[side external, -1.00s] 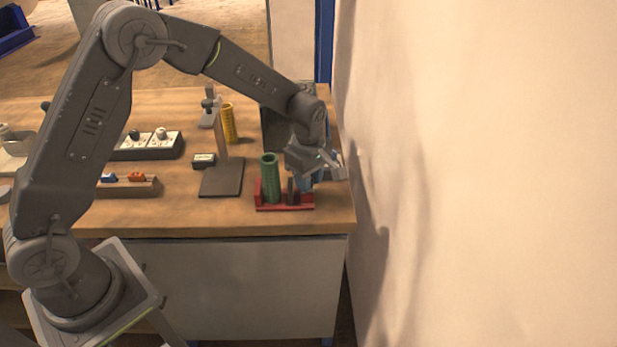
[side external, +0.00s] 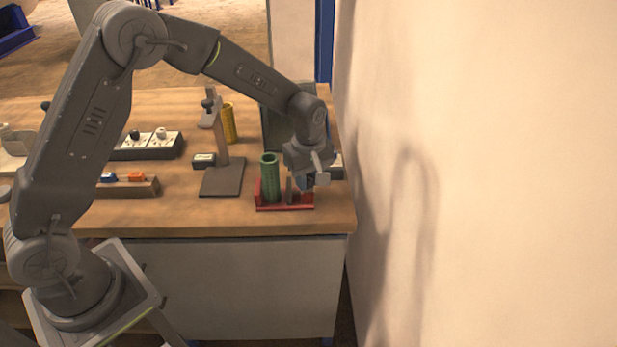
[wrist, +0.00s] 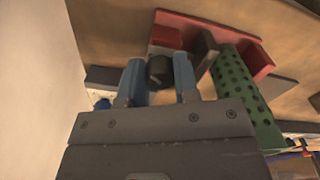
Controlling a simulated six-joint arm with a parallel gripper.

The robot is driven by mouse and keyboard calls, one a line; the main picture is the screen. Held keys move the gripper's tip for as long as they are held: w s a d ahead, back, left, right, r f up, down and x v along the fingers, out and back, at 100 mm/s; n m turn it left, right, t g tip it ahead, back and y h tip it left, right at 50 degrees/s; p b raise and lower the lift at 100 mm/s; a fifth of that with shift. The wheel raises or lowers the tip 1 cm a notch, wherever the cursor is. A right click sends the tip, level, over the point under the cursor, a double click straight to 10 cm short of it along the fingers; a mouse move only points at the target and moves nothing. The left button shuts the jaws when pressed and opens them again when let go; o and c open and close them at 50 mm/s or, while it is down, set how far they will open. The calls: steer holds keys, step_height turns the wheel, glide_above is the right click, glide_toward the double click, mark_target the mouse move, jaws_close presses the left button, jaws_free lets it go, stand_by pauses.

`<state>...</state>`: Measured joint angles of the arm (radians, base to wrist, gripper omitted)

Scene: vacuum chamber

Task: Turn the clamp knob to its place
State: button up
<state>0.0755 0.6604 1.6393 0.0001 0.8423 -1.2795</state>
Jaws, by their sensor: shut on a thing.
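The red clamp (side external: 268,208) stands near the bench's front right corner, with a green perforated cylinder (side external: 270,178) upright in it. In the wrist view its red frame (wrist: 200,25) is at the top and the green cylinder (wrist: 238,85) at the right. A dark round knob (wrist: 160,71) lies between the two blue fingers of my gripper (wrist: 158,66), which is shut on it. In the side view my gripper (side external: 307,183) is at the clamp's right end and hides the knob.
A stand with a dark flat base (side external: 222,180) is left of the clamp, with a yellow cylinder (side external: 229,123) behind. A dark panel (side external: 276,130) stands behind my gripper. A pale wall (side external: 470,180) rises close on the right. The bench front is clear.

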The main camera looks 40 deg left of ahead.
steer(key=m, duration=0.4)
steer(key=shift+m, duration=0.3)
steer(key=m, duration=0.4)
steer(key=shift+m, duration=0.3)
steer(key=m, duration=0.4)
steer(key=shift+m, duration=0.3)
steer(key=shift+r+m, duration=0.1)
steer(key=shift+m, duration=1.8)
steer(key=shift+a, duration=0.1)
steer(key=o, duration=0.6)
steer(key=shift+o, duration=0.2)
step_height(320, 180, up, 14)
